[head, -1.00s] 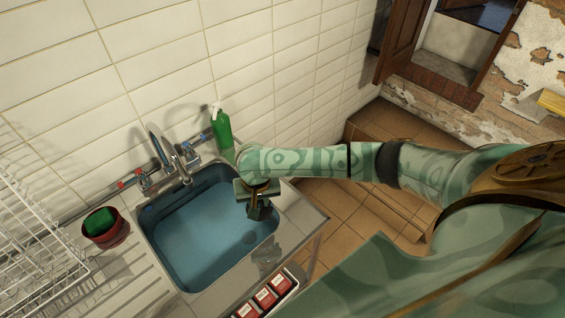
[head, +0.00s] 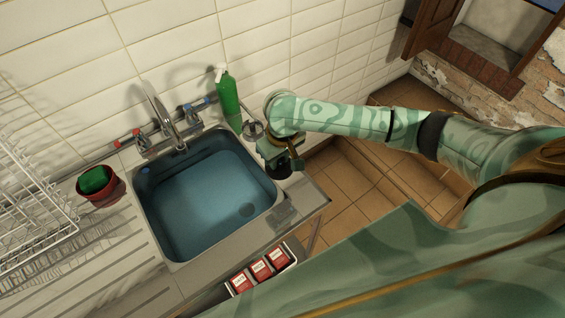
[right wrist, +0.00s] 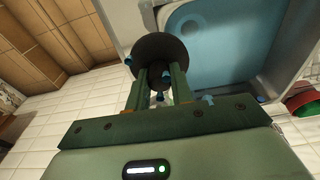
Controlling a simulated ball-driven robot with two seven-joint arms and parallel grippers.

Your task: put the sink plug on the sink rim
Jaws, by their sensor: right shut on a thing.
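My right gripper (head: 283,168) is over the right side of the sink, near the back right corner of the basin. It is shut on the dark round sink plug (right wrist: 160,52), whose disc shows beyond the fingers in the right wrist view. In the head view the plug is mostly hidden by the gripper. The steel sink rim (head: 297,200) surrounds the basin (head: 205,195) of blue water. I cannot tell whether the plug touches the rim. My left gripper is not in view.
A tap (head: 177,135) and a green bottle (head: 228,98) stand behind the basin. A red bowl (head: 101,197) with a green sponge (head: 94,180) and a white wire rack (head: 25,205) are at left. Red boxes (head: 262,270) sit below the front edge. The right front rim is clear.

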